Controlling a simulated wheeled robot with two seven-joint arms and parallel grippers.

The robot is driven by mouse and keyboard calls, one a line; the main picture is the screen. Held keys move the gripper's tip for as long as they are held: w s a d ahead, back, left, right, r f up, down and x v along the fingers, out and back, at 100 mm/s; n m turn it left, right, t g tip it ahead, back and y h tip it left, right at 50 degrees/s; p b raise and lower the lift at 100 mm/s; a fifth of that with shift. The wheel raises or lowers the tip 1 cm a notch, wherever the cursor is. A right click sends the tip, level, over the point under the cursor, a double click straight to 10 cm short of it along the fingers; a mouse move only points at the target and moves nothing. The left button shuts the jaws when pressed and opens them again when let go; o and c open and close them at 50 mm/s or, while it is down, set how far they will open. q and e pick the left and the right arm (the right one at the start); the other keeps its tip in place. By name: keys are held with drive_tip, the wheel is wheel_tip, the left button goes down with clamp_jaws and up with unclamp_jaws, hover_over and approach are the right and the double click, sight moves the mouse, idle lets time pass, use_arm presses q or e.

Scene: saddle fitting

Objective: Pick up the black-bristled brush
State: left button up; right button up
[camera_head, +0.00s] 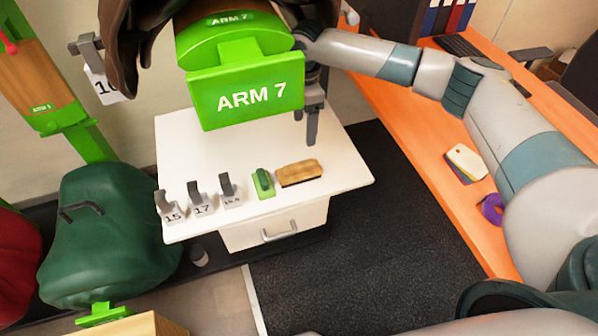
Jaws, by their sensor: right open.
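A brush with a wooden back and dark bristles (300,173) lies on the white table top (345,176), bristles toward the front edge. A green brush-like block (263,183) lies just left of it. My right gripper (312,138) points down above the table, behind and slightly right of the wooden brush. It is open, and I see nothing between its fingers. It is apart from the brush. My left gripper is not in view.
Several grey numbered clips (198,200) stand left of the green block. The green ARM 7 sign (247,92) and a dark saddle hang over the table's back. An orange desk (425,150) is at right. The table's right front is clear.

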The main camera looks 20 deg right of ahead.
drive_tip(key=p, duration=0.2)
approach(299, 164)
drive_tip(key=f, duration=0.2)
drive_tip(key=d+f, duration=0.1)
drive_tip(key=f, duration=0.3)
drive_tip(key=shift+w+d, duration=0.25)
drive_tip(key=shift+w, duration=0.05)
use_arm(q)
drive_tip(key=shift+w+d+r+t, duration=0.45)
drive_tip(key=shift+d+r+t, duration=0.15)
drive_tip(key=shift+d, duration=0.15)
use_arm(e)
drive_tip(key=shift+f, duration=0.25)
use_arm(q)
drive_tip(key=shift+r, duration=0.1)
use_arm(e)
drive_tip(key=shift+s+a+f, duration=0.15)
drive_tip(key=shift+a+f, duration=0.2)
drive_tip(key=shift+f, duration=0.2)
drive_tip(key=f, duration=0.3)
drive_tip(key=shift+s+a+p, duration=0.2)
drive_tip(key=shift+a+p, duration=0.15)
drive_tip(key=shift+a, duration=0.05)
drive_tip(key=shift+f, duration=0.6)
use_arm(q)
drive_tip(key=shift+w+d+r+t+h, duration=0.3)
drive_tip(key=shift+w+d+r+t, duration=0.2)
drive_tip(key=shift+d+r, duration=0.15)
